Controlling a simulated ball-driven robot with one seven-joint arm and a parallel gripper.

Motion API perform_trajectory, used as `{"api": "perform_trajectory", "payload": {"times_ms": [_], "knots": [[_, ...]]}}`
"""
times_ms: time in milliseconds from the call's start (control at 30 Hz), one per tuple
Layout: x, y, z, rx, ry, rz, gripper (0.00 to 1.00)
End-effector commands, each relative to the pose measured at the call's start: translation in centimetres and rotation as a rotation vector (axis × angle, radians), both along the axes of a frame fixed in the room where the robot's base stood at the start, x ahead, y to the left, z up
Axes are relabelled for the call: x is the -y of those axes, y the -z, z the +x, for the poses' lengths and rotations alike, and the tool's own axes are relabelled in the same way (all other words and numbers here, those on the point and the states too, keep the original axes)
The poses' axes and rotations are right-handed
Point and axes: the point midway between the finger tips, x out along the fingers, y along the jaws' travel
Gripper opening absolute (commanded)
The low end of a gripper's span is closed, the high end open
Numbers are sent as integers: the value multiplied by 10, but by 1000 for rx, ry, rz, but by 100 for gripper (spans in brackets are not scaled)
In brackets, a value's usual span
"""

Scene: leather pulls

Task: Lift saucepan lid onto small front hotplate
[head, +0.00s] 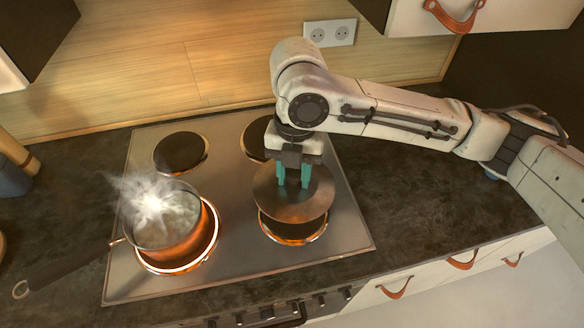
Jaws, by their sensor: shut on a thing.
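The saucepan lid (268,203) is a round, brownish metal disc on the right side of the hob. My gripper (293,183) is above it with its green fingers shut at the lid's centre, hiding the part they hold. The lid overlaps the front right hotplate (292,236), whose dark disc and glowing rim show below the lid's near edge. Whether the lid touches the hotplate I cannot tell. The copper saucepan (183,237) sits uncovered and steaming on the glowing front left hotplate (213,250).
The steel hob (343,243) also has a back left hotplate (181,152) and a back right one (256,139), partly hidden by my arm. The saucepan's long handle (70,268) sticks out left over the dark worktop (425,210). The worktop right of the hob is clear.

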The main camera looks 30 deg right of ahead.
Motion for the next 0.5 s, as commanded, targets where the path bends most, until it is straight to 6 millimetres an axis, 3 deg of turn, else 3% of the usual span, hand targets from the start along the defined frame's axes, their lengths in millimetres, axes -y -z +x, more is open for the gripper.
{"api": "perform_trajectory", "payload": {"times_ms": [500], "knots": [[0,58,0,0,1,0,0]]}}
